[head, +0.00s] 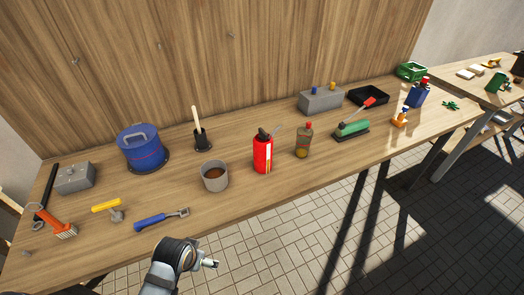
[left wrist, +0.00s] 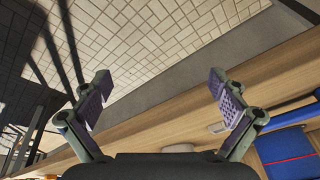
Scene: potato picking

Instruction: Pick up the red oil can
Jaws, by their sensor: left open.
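The red oil can (head: 262,155) stands upright near the front edge of the wooden table in the head view. It has a black top, a pale label and a thin grey spout pointing up and right. My left gripper (left wrist: 160,92) is open and empty in the left wrist view, with floor tiles and the table edge beyond its fingers. The can does not show in that view. My right gripper is not in view.
A grey cup (head: 215,178) stands left of the can, and a brown bottle (head: 303,140) stands close on its right. A wooden wall rises behind.

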